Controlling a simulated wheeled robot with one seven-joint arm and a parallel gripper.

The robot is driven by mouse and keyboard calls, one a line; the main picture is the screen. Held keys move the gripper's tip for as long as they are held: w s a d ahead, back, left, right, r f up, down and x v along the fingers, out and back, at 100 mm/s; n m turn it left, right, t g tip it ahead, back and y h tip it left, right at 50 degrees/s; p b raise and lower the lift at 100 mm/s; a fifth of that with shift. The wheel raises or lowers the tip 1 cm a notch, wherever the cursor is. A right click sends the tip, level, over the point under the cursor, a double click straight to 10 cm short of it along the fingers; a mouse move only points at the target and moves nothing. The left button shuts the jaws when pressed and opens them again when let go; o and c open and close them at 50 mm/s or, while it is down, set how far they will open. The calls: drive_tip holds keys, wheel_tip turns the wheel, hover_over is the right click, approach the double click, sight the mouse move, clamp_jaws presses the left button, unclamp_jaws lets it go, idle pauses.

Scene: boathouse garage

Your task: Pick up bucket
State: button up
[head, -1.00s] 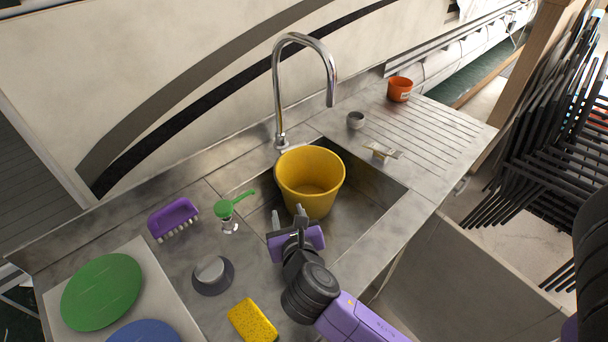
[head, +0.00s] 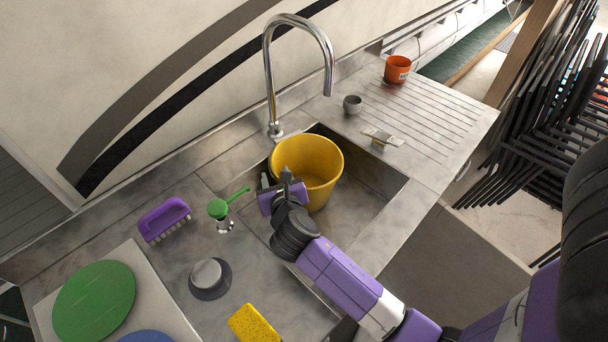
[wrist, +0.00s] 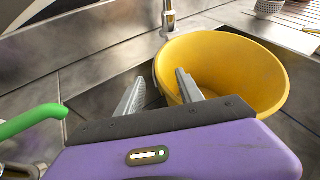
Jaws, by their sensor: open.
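The yellow bucket (head: 322,165) stands upright in the sink basin (head: 362,195), below the tap, and looks empty. In the wrist view the bucket (wrist: 235,70) fills the upper right. My gripper (head: 275,178) is open at the bucket's near left rim. In the wrist view the gripper (wrist: 160,92) has its right finger over the inside of the bucket and its left finger outside, so the rim's left side lies between them. I cannot tell whether either finger touches the wall. My gripper hides part of the bucket's near side in the head view.
The chrome tap (head: 270,75) arches behind the bucket. A grey cup (head: 352,104) and orange pot (head: 397,68) stand on the drainboard.

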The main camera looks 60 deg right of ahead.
drive_tip(key=shift+x, duration=2.35)
clamp_jaws()
